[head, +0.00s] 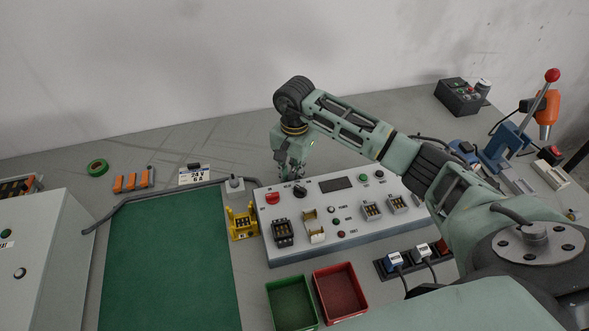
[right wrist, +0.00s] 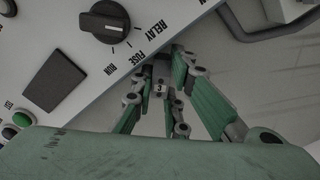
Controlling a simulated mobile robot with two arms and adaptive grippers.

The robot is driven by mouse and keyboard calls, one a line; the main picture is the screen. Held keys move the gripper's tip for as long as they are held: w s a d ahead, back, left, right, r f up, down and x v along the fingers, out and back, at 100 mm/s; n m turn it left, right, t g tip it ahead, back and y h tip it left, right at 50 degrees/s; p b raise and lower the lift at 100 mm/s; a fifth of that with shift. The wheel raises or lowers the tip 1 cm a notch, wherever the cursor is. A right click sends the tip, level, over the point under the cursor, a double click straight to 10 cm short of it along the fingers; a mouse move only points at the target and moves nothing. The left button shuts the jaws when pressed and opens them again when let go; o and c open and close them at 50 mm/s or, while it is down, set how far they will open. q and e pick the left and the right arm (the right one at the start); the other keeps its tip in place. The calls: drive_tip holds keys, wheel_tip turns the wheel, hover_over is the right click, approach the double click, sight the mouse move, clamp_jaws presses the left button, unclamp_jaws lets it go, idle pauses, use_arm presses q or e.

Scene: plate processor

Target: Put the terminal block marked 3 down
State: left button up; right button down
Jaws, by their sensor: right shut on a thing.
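The terminal block marked 3 (right wrist: 158,88) is a small grey piece with a dark part, held between the fingers of my right gripper (right wrist: 160,75) in the right wrist view. In the head view my right gripper (head: 290,175) points down at the back edge of the grey control panel (head: 400,233), near its rotary knob. The block is too small and too hidden by the gripper to make out there. I cannot tell whether the block touches the surface below. My left gripper is out of view.
A yellow holder (head: 242,222) stands left of the panel, beside a green mat (head: 165,260). A power supply marked 24 V 6 A (head: 195,174) and orange-topped blocks (head: 133,181) lie behind the mat. Green (head: 291,303) and red (head: 340,292) bins stand in front.

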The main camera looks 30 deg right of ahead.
drive_tip(key=shift+f, duration=0.3)
drive_tip(key=c, duration=2)
unclamp_jaws()
drive_tip(key=shift+r, duration=0.1)
